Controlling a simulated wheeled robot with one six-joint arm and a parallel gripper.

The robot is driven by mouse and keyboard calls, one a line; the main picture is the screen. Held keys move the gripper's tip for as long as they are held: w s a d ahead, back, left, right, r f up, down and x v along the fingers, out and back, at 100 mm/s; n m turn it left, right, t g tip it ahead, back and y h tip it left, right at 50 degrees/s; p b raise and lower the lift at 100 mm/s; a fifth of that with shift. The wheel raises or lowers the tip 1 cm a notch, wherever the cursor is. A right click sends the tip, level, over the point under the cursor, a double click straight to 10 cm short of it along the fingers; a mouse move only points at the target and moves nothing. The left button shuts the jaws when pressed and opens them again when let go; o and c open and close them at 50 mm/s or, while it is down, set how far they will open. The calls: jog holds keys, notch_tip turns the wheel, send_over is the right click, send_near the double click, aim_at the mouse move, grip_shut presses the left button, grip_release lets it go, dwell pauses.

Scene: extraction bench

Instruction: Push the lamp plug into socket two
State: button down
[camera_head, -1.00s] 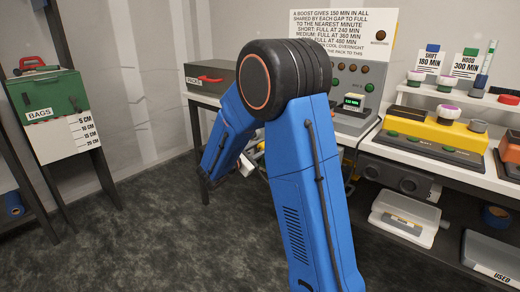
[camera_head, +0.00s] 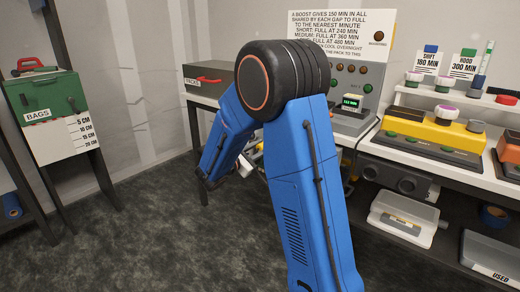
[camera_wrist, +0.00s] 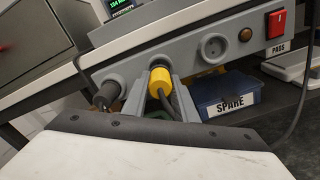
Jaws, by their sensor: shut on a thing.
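A yellow plug (camera_wrist: 160,84) with a dark cable sits at the middle socket of a grey socket strip (camera_wrist: 185,58) in the wrist view. My gripper (camera_wrist: 160,96) is shut on this plug, with a grey finger on each side. The plug's front meets the socket opening; how deep it sits is hard to tell. A black plug (camera_wrist: 107,94) is in the socket to the left. The round socket on the right (camera_wrist: 213,47) is empty. In the head view my blue arm hides most of the gripper and the sockets.
A red switch (camera_wrist: 277,23) is at the strip's right end. A blue SPARE bin (camera_wrist: 222,92) stands below the strip. A dark cable hangs at the right. In the head view, a yellow device (camera_head: 430,132) stands on the bench right of my arm. The floor at left is clear.

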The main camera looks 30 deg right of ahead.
jog(key=shift+x, duration=1.4)
jog(key=c, duration=1.4)
grip_release()
jog(key=shift+o, duration=0.2)
jog(key=v, duration=1.7)
jog(key=shift+a, duration=0.2)
